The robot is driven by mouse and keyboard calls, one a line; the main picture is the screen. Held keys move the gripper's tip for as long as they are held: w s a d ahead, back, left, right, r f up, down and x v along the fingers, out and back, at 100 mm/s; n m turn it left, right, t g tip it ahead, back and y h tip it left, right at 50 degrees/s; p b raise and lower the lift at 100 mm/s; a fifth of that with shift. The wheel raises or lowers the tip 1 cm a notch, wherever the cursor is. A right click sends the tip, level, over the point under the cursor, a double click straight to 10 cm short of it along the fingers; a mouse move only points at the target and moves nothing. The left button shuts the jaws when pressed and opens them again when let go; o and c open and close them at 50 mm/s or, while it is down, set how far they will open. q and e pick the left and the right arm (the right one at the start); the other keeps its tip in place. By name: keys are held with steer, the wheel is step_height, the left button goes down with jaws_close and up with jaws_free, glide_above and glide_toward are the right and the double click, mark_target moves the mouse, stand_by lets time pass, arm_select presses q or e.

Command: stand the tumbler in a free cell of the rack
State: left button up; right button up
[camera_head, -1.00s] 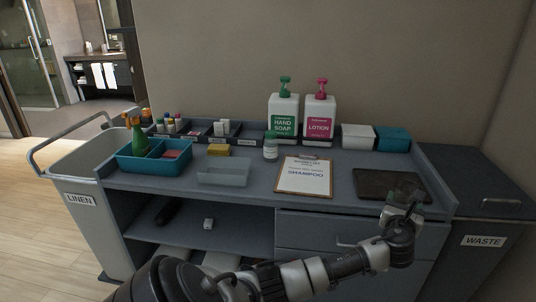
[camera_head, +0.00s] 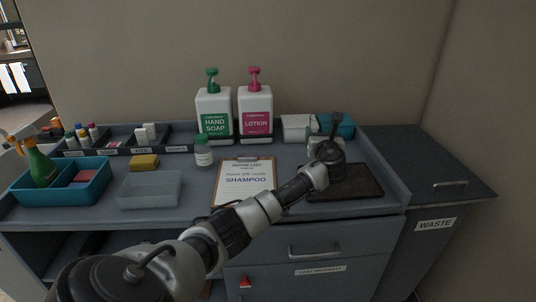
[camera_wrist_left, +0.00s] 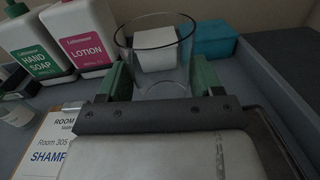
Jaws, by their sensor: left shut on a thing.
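In the left wrist view a clear glass tumbler (camera_wrist_left: 158,82) stands between the green fingers of my left gripper (camera_wrist_left: 160,90), its open rim facing up. The gripper is shut on it. In the head view my left gripper (camera_head: 322,145) is at the right end of the counter, above the back left of a dark flat tray (camera_head: 350,183); my wrist mostly hides the tumbler there. I cannot tell whether the tumbler touches a surface. No rack is clearly recognisable. A divided dark organizer (camera_head: 110,153) with bottles and boxes stands at the back left. My right gripper is not in view.
Hand soap (camera_head: 213,113) and lotion (camera_head: 255,110) pumps stand at the back. A clipboard (camera_head: 244,184), small white bottle (camera_head: 203,152), clear tub (camera_head: 150,190) and teal caddy (camera_head: 92,187) are on the counter. White (camera_head: 297,127) and blue boxes (camera_wrist_left: 213,40) stand behind the gripper.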

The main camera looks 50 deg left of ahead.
arm_select(q)
steer(key=s+a+f, duration=0.1)
steer(key=s+a, duration=0.1)
steer(key=s+a+f+p, duration=0.1)
steer(key=s+a+f, duration=0.3)
steer(key=a, duration=0.1)
steer(key=shift+s+f+p, duration=0.1)
steer(key=shift+f+p, duration=0.1)
steer(key=shift+p, duration=0.15)
steer(key=shift+s+a+f, duration=0.15)
steer(key=shift+s+f, duration=0.05)
steer(key=shift+s, duration=0.05)
steer(key=shift+f, duration=0.25)
step_height(320, 180, down, 3)
steer(key=shift+f, duration=0.4)
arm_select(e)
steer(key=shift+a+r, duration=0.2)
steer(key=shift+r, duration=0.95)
